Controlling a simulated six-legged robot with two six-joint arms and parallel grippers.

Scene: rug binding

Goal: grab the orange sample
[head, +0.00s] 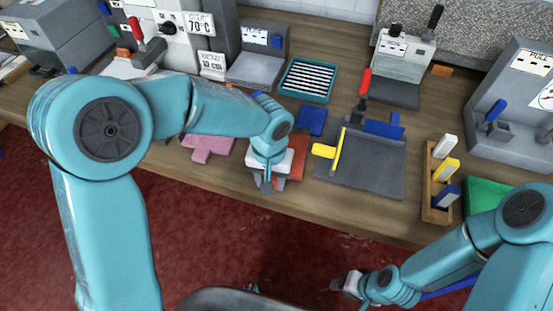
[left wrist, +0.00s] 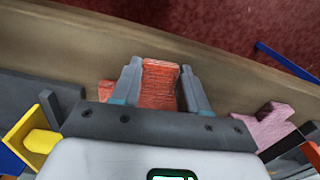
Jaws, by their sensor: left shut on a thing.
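The orange sample (left wrist: 160,82) is a ribbed orange-red piece between the two fingers of my left gripper (left wrist: 161,90), which is shut on it. In the head view the orange sample (head: 297,163) shows to the right of my left gripper (head: 268,183) near the bench's front edge. Part of it is hidden behind the gripper. I cannot tell whether it touches the bench. My right gripper (head: 343,287) is low, in front of the bench, and too small to tell open or shut.
A pink sample (head: 207,147) lies left and a blue one (head: 312,120) behind. A grey cutting board with a yellow handle (head: 323,151) is right of my left gripper. A wooden rack (head: 427,208) holds coloured blocks. A striped tray (head: 307,80) and machines stand behind.

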